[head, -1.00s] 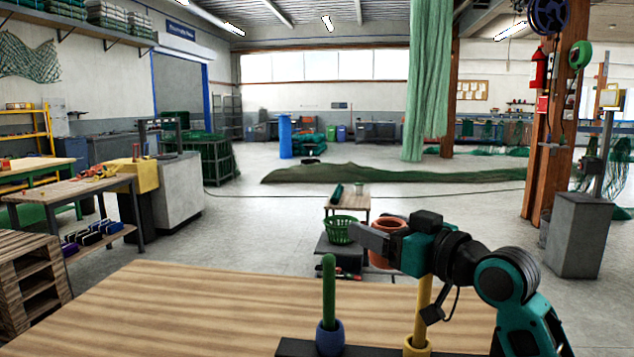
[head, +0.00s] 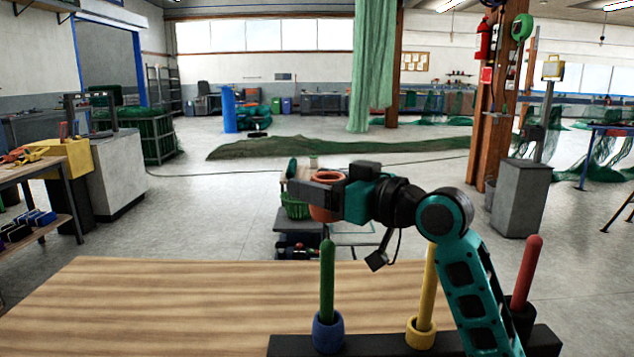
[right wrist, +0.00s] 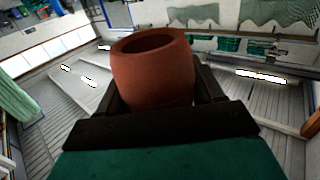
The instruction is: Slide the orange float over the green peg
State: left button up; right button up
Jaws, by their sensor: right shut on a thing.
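The orange float (head: 321,213) is gripped by my right gripper (head: 322,194), one dark finger showing across its side. In the right wrist view the float (right wrist: 152,82) sits between both fingers, its round opening visible. The green peg (head: 327,280) stands upright on the dark base bar, with a blue float (head: 328,333) around its foot. In the head view the orange float appears just above the green peg's tip, with a small gap; whether it is truly over the peg in depth is unclear. My left gripper is not in view.
A yellow peg (head: 430,275) with a yellow float (head: 420,333) and a red peg (head: 527,272) with a black float (head: 519,316) stand to the right on the same base bar (head: 385,346). My right arm passes before them. The wooden table (head: 200,305) is clear at left.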

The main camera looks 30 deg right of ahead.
aim_at(319, 217)
jog(key=shift+f+b, duration=1.4)
jog(key=shift+f, duration=0.3)
jog(key=shift+f+b, duration=0.85)
jog(key=shift+f, duration=0.3)
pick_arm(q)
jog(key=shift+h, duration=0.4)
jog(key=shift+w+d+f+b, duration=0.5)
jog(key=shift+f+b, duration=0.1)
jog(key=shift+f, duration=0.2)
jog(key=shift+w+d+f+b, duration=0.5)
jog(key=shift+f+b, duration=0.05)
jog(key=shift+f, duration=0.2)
pick_arm(e)
jog(key=shift+f, duration=1.6)
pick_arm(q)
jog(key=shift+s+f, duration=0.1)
pick_arm(e)
jog(key=o, duration=1.1)
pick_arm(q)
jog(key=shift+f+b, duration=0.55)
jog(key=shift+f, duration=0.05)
pick_arm(e)
jog(key=v, duration=1.2)
jog(key=shift+s, duration=0.4)
